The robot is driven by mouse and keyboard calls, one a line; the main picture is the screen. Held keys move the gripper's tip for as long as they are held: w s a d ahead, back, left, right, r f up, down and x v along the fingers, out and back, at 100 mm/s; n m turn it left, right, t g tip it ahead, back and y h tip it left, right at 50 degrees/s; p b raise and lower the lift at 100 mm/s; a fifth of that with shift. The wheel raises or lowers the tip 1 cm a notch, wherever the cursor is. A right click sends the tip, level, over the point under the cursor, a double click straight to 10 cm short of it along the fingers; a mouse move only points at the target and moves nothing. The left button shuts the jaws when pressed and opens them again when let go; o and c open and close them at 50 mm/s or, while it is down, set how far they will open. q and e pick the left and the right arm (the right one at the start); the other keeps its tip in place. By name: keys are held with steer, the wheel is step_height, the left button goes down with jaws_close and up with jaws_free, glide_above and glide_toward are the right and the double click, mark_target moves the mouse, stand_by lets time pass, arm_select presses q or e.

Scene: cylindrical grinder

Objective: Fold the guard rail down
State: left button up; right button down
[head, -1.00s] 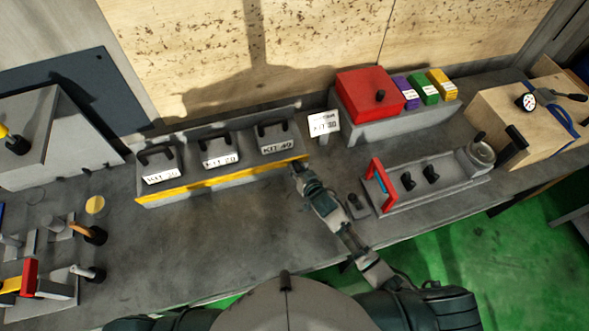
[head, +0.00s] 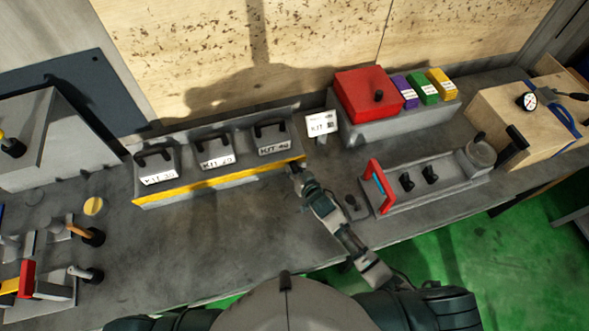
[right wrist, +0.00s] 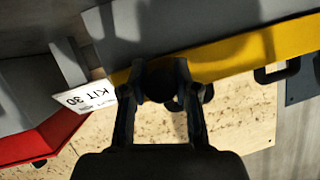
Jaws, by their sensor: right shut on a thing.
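The yellow guard rail (head: 222,180) runs along the front of a grey rack, below the labels of the kit boxes. It also crosses the right wrist view (right wrist: 235,58). My right gripper (head: 297,172) is at the right end of the rail. My left gripper is not in view.
Three grey kit boxes with dark handles (head: 216,152) stand in the rack. A white KIT 30 card (head: 321,123) stands just right of it. A red box (head: 372,95) and a fixture with a red handle (head: 379,186) are further right. The bench (head: 225,235) before the rack is clear.

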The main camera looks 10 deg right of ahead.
steer(key=shift+f, duration=0.1)
stand_by(0.3)
steer(key=c, duration=0.9)
jaws_free()
steer(key=shift+o, duration=0.2)
steer(key=v, duration=1.2)
